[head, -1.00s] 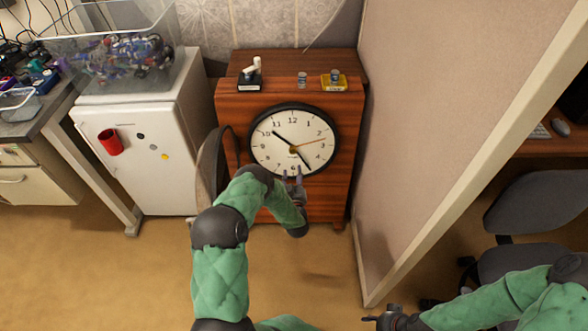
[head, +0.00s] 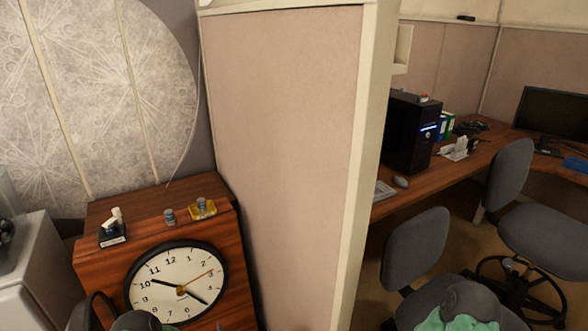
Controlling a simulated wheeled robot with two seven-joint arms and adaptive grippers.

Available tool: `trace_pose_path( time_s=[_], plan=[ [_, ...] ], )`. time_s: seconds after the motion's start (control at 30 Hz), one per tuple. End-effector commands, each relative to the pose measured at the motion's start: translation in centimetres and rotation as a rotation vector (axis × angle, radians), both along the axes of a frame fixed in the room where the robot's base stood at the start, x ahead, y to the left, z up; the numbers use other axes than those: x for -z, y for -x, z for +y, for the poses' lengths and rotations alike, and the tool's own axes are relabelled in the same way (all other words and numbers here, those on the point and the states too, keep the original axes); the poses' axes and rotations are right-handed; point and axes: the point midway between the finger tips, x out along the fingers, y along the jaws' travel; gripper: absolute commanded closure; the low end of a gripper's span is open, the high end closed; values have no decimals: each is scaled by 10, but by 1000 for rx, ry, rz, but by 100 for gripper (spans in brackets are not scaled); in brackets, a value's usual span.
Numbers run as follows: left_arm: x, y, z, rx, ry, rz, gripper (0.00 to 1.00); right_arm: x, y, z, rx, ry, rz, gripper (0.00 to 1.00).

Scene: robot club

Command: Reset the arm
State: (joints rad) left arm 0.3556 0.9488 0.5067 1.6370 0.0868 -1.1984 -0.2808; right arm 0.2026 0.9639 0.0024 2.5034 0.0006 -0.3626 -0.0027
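Only small parts of my two arms show. The top of my green-sleeved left arm (head: 137,322) is at the bottom edge, in front of the lower part of the clock. The top of my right arm, green and dark grey (head: 468,303), is at the bottom edge on the right, in front of a grey chair. Both grippers are below the picture, so their state is hidden.
A wooden cabinet (head: 85,267) bears a round clock (head: 178,280) on its front and small items on top. A tall partition (head: 285,130) stands right of it. Beyond are a desk (head: 465,168), a black computer (head: 408,135) and grey chairs (head: 415,245).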

Motion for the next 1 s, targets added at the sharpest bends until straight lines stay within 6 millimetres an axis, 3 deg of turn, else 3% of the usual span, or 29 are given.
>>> trace_pose_path(
  time_s=[0.03,0.17,0.3,0.5,0.6,0.7,0.8,1.0],
  plan=[
    [3,14,-21,42,60,76,44,-5,0,0,0,0,0,54],
    [13,63,-72,139,206,282,44,-12,0,0,0,0,0,54],
    [11,135,-122,228,344,522,44,-19,0,0,0,0,0,54],
    [-10,241,-169,310,481,830,44,-27,0,0,0,0,0,54],
    [-22,278,-181,333,516,933,44,-29,0,0,0,0,0,54],
    [-29,301,-186,344,536,998,44,-30,0,0,0,0,0,54],
    [-33,311,-189,348,544,1026,44,-30,0,0,0,0,0,54],
    [-33,313,-189,348,545,1030,44,-30,0,0,0,0,0,54]
  ],
)
